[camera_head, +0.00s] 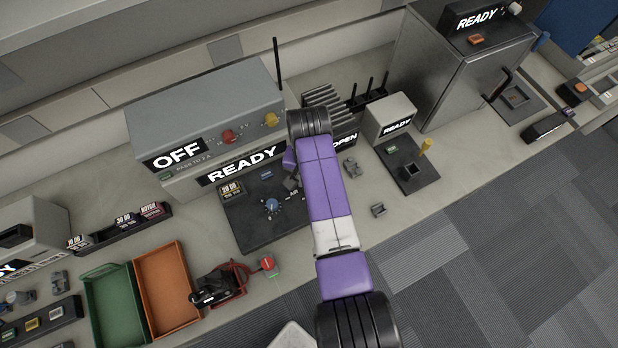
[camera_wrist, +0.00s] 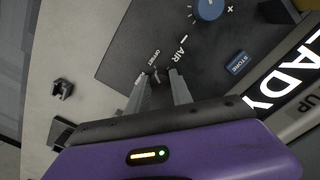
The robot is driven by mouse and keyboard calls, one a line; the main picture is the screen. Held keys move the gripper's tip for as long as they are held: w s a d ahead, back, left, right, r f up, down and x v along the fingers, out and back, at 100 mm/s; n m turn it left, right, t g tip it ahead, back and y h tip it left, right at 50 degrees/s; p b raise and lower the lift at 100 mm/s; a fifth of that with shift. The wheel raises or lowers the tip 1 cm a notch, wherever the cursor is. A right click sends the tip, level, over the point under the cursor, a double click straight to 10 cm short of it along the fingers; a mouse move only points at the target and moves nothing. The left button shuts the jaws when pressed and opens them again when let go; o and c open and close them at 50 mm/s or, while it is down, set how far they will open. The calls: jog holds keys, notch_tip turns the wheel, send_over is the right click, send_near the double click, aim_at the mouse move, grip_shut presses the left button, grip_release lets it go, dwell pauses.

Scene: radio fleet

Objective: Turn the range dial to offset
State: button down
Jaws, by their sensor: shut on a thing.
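The range dial (camera_wrist: 157,76) shows in the wrist view as a small dark piece between my fingertips, on a dark panel, mostly hidden by the fingers. The white labels AIR (camera_wrist: 181,49) and OFFSET (camera_wrist: 153,58) are printed beside it, with another small label further left. Which label the dial points to cannot be told. My gripper (camera_wrist: 160,82) is shut on the dial. In the head view, my gripper (camera_head: 291,180) is at the right edge of the dark panel (camera_head: 262,235), and the dial itself is hidden by my arm.
A blue knob (camera_head: 272,206) and a blue STORE button (camera_wrist: 237,62) share the panel. A grey OFF box (camera_head: 205,105) stands behind it. A READY unit (camera_head: 386,112) stands right. Green (camera_head: 113,312) and orange (camera_head: 168,285) trays lie left; a red-topped device (camera_head: 268,264) is in front.

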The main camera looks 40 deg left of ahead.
jog(key=c, duration=1.1)
grip_release()
jog(key=shift+r+b, duration=0.6)
jog(key=shift+r, duration=3.35)
